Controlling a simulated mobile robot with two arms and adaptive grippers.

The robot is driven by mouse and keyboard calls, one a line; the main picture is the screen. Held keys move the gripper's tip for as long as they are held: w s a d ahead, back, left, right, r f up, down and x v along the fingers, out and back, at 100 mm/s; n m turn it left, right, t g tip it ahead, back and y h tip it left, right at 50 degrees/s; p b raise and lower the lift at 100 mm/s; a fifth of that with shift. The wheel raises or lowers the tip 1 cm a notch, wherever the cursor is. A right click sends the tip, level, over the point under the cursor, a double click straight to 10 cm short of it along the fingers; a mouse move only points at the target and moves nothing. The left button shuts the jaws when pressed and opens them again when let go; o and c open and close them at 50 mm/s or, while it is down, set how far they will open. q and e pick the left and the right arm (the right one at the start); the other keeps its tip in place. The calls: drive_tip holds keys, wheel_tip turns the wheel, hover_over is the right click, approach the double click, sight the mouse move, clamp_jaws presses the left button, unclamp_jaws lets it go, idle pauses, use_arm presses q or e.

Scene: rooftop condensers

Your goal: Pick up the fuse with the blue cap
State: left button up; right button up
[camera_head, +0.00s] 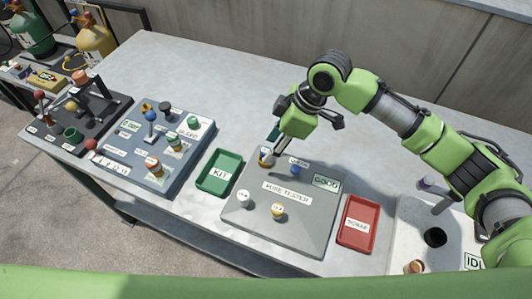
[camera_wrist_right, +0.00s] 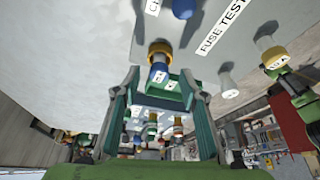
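A fuse (camera_head: 265,155) with a yellow-brown band stands at the back left corner of the grey fuse tester (camera_head: 236,219). In the right wrist view the fuse (camera_wrist_right: 160,52) shows its yellow band and a blue part at the end nearer me. My right gripper (camera_head: 272,150) is at this fuse. In the wrist view its two fingers (camera_wrist_right: 160,82) are apart on either side, with gaps visible between them and the fuse. A separate blue knob (camera_head: 295,169) sits just right on the tester; it also shows in the wrist view (camera_wrist_right: 183,8). My left gripper is not in view.
A white-topped post (camera_head: 243,197) and a yellow-topped one (camera_head: 278,209) stand on the tester. A green KIT tray (camera_head: 203,185) is left of it, a red SCRAP tray (camera_head: 347,237) right. A blue-grey panel (camera_head: 190,150) holds several knobs. The table behind is clear.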

drive_tip(key=shift+x, duration=1.2)
clamp_jaws()
drive_tip(key=shift+r, duration=0.1)
